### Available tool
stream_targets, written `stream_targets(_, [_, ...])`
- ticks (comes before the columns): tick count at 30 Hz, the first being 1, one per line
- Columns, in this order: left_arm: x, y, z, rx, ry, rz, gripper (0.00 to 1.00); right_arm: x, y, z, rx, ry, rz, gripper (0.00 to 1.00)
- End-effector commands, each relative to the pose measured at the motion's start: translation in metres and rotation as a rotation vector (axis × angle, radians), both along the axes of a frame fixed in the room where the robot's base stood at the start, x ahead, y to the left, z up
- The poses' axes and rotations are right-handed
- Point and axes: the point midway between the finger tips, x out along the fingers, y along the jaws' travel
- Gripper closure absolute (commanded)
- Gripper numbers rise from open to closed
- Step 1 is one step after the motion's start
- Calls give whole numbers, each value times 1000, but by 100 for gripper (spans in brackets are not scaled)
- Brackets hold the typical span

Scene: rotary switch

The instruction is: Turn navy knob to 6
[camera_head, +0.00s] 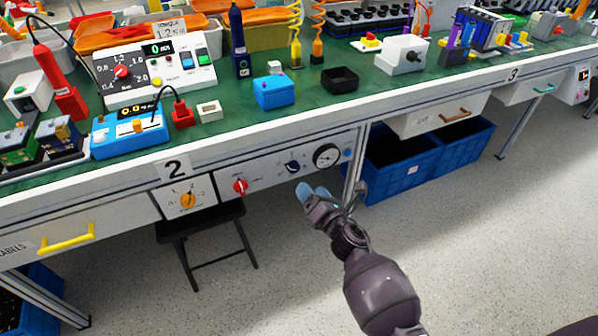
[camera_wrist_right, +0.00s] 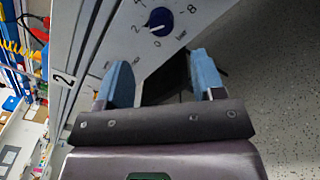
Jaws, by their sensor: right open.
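The navy knob (camera_head: 292,167) is on the white front panel under the green bench, between a red knob and a round gauge. My left gripper is not in view.
The panel also carries a red knob (camera_head: 240,187), an orange knob (camera_head: 188,200) and a gauge (camera_head: 327,156). A black stool (camera_head: 205,222) stands below at the left. Blue crates (camera_head: 405,172) stand right of the bench leg. The floor at the right is clear.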

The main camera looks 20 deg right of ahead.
Motion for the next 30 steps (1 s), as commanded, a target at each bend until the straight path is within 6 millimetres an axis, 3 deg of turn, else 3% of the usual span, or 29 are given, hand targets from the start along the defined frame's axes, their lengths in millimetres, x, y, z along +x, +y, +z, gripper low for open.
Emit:
stream_targets(15, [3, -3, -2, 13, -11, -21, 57, 72, 7, -3, 1, 4, -1, 38])
stream_targets(21, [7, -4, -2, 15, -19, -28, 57, 84, 8, -2, 2, 3, -2, 38])
stream_targets(30, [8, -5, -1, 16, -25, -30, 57, 86, 8, -1, 2, 2, -2, 38])
